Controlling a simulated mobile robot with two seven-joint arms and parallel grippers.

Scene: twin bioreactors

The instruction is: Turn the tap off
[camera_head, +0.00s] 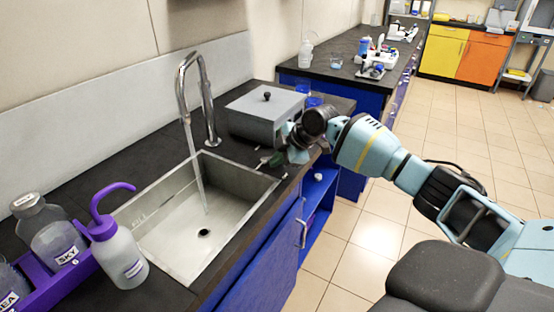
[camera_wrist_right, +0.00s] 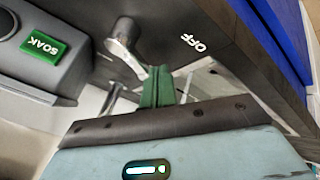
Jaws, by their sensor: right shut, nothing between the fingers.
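The silver tap (camera_head: 207,95) arches over the steel sink (camera_head: 160,225), and a stream of water runs from its spout into the basin. In the right wrist view a metal lever (camera_wrist_right: 124,42) stands on the dark counter close to a white OFF label (camera_wrist_right: 193,42). My right gripper (camera_head: 268,160) is beyond the sink's right rear corner, low by the counter. Its green fingers (camera_wrist_right: 158,86) are shut and empty, beside the lever's end; I cannot tell whether they touch. My left gripper is out of view.
A grey lidded box (camera_head: 262,112) stands behind my right gripper; its green SOAK label (camera_wrist_right: 42,47) shows in the wrist view. A purple-capped bottle (camera_head: 118,258) and a purple rack of bottles (camera_head: 35,290) stand left of the sink. Open floor lies right.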

